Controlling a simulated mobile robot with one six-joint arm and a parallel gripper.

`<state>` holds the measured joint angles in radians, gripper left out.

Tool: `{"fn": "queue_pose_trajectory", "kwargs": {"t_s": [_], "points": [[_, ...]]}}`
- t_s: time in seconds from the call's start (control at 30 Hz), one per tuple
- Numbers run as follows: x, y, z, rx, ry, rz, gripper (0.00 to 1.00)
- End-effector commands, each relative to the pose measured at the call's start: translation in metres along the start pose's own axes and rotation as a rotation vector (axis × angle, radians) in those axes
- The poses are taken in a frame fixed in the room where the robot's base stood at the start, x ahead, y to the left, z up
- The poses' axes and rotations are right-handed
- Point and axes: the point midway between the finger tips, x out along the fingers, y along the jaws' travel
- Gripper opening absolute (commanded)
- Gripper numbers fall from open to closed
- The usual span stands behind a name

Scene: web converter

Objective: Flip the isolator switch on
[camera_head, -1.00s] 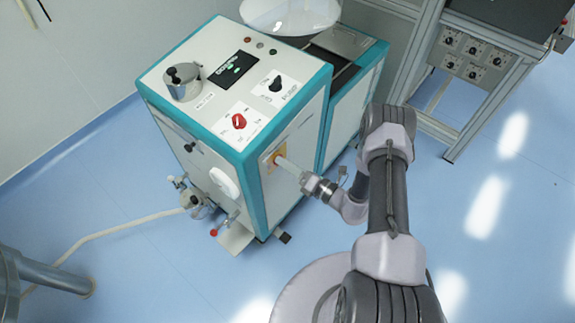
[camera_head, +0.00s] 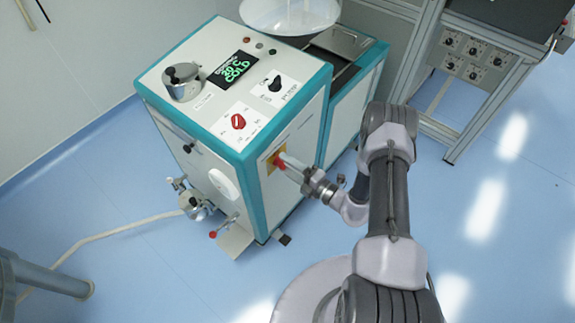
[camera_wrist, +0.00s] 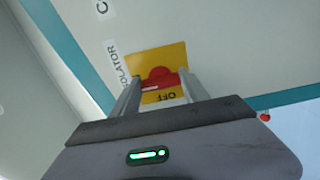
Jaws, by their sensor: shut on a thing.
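The isolator switch is a red rotary knob (camera_wrist: 160,78) on a yellow plate (camera_wrist: 172,56) on the side panel of the white and teal machine. The plate shows "OFF" below the knob, and "ISOLATOR" is printed beside it. In the head view the red knob (camera_head: 279,163) shows at the tip of my gripper (camera_head: 284,165). In the wrist view my gripper (camera_wrist: 157,88) has its two fingers on either side of the knob, shut on it. The knob's handle lies roughly across the picture. Part of the plate is hidden by the fingers.
The machine's top carries a lit green display (camera_head: 232,69) reading "COLD", another red knob (camera_head: 238,121), a black knob (camera_head: 275,84) and a metal pot (camera_head: 182,82). A metal frame (camera_head: 470,70) stands at right. The blue floor in front is mostly clear.

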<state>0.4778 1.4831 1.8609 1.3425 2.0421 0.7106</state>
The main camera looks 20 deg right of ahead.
Motion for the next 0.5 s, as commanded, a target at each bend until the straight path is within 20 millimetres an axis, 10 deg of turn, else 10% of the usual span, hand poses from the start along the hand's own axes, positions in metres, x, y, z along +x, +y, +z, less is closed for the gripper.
{"fn": "queue_pose_trajectory", "kwargs": {"t_s": [0.43, 0.47, 0.5], "points": [[-0.0003, -0.0006, -0.0006, 0.012, 0.000, -0.001, 0.12], [-0.0004, -0.0006, -0.0006, 0.012, 0.000, -0.001, 0.57], [-0.0003, -0.0006, -0.0006, 0.012, 0.000, -0.001, 0.65]]}}
